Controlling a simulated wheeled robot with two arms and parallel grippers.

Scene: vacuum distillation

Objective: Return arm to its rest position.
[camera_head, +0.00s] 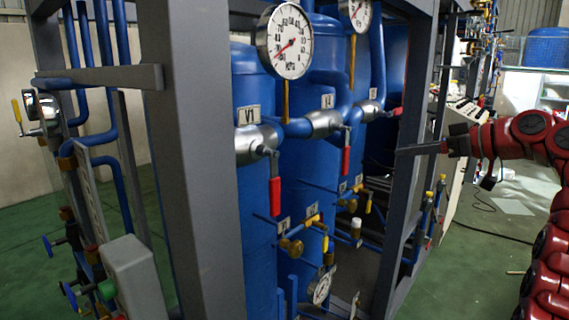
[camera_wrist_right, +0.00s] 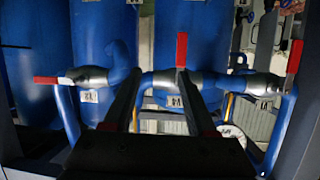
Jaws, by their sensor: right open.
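My right arm (camera_head: 530,135) is dark red and comes in from the right, stretched toward the valve rack. My right gripper (camera_head: 400,150) points left and overlaps the grey post in the picture. In the right wrist view its two dark fingers (camera_wrist_right: 160,75) stand apart, with nothing held between them. Beyond them is a red valve handle (camera_wrist_right: 182,50) on a silver valve body; I see no contact. My left gripper is not in view.
Blue tanks (camera_head: 305,150) stand inside a grey frame (camera_head: 190,150). The V1 valve has a red handle (camera_head: 275,195) hanging down; another red handle (camera_head: 346,160) hangs beside it. A pressure gauge (camera_head: 285,41) sits above. Green floor (camera_head: 500,225) is open at right.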

